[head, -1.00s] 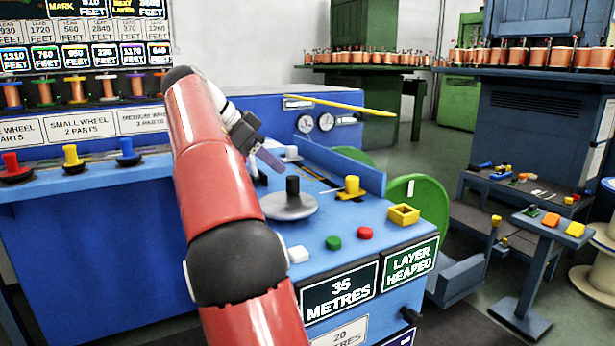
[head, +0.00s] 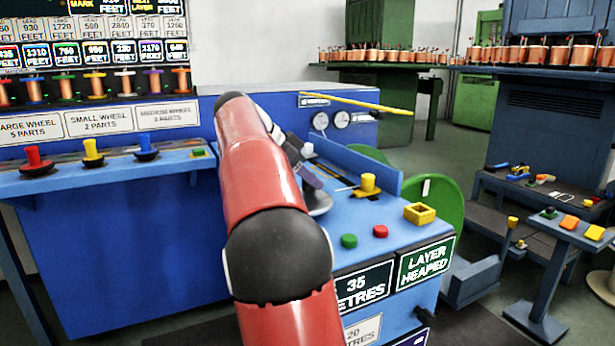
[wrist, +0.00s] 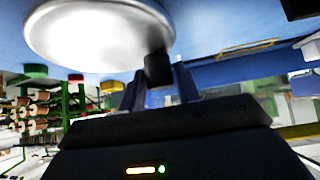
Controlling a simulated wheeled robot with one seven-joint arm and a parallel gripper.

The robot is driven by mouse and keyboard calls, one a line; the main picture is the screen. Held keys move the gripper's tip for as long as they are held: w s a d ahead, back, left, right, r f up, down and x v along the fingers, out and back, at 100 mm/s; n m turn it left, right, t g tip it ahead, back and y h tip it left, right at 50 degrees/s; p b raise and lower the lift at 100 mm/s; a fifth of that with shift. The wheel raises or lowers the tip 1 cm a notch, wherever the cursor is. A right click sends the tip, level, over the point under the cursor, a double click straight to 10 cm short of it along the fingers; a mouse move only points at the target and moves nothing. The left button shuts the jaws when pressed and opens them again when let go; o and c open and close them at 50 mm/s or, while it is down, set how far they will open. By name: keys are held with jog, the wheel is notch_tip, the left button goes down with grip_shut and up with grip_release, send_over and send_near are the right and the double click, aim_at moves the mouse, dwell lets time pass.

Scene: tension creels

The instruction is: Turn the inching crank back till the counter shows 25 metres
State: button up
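The inching crank is a round grey disc (head: 321,207) with an upright black handle, on the blue machine top. In the head view my arm hides most of the disc, and I cannot make out the handle. The wrist view shows the pale disc (wrist: 100,28) at upper left and the black handle (wrist: 158,68) at its edge. My gripper (wrist: 160,85) has its two fingers apart, one on each side of the handle near their tips; I cannot tell if they touch it. In the head view my gripper (head: 311,176) points down toward the disc. The counter (head: 363,287) reads 35 METRES.
A blue raised edge (head: 372,172) runs behind. A yellow bar (head: 360,104) reaches out above.

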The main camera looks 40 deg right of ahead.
jog(key=c, duration=0.6)
jog(key=shift+f+n, duration=0.1)
jog(key=shift+n, duration=0.2)
